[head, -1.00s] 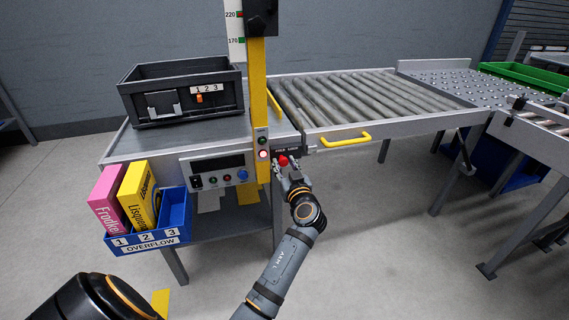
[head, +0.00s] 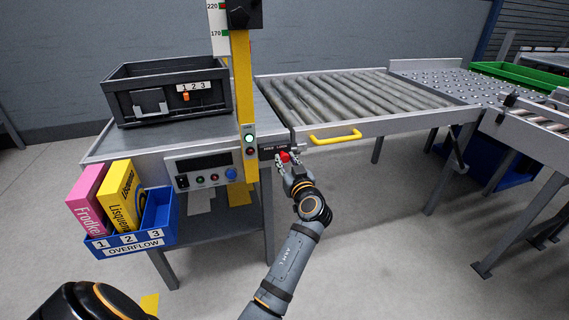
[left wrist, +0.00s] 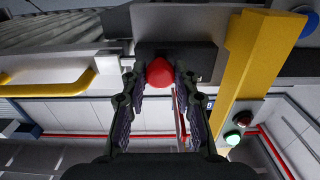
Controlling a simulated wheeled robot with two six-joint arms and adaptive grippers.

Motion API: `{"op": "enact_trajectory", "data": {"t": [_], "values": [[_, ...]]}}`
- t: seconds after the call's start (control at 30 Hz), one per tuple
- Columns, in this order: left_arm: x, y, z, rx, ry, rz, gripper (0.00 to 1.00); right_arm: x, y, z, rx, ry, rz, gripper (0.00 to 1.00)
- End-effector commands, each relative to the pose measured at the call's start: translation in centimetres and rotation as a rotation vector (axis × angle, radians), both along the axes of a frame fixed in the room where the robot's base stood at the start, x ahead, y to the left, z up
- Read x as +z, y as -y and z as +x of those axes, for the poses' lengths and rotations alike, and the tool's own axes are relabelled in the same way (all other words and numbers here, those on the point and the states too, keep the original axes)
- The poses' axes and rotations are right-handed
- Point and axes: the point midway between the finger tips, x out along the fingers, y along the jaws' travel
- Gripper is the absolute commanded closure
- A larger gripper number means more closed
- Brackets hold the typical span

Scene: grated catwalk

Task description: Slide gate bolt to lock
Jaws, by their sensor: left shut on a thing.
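The gate bolt's round red knob (head: 284,156) sits at the post's right, just below a dark plate (head: 275,147) marked FREE and LOCK. It is under the LOCK end. My left gripper (head: 287,163) is shut on the knob from the front. In the left wrist view, the red knob (left wrist: 159,73) lies between the two fingertips of my left gripper (left wrist: 160,84). The bolt bar behind it is mostly hidden. On the yellow post (head: 242,100), the green lamp (head: 249,138) is bright and the red lamp below it is dim. My right gripper is out of view.
A yellow handle (head: 335,136) is on the front of the roller section (head: 350,100), right of the knob. A dark crate (head: 172,91) stands on the table. Floor at right front is open.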

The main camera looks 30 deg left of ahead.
Motion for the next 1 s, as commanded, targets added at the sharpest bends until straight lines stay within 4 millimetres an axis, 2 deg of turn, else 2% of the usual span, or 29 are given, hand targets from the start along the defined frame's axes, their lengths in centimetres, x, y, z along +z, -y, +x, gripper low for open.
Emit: {"op": "enact_trajectory", "data": {"t": [0.1, 0.13, 0.2, 0.67, 0.77, 1.0], "values": [[0.1, 0.2, 0.2, -0.009, 0.003, -0.003, 1.00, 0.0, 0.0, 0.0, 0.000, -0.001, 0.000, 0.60], [0.1, 0.2, 0.2, -0.010, 0.003, -0.003, 0.70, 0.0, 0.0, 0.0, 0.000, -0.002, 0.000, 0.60], [0.1, 0.2, 0.2, -0.009, 0.003, -0.003, 0.61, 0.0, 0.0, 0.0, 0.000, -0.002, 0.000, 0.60], [0.2, 0.1, 0.1, -0.005, 0.003, -0.001, 0.61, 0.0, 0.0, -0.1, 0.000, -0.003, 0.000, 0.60], [1.3, 0.1, 0.1, -0.005, 0.006, 0.000, 0.61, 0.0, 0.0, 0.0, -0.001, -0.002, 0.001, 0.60], [6.7, 0.1, 0.1, -0.005, 0.009, -0.003, 0.61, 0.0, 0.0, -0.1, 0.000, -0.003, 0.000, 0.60]]}}
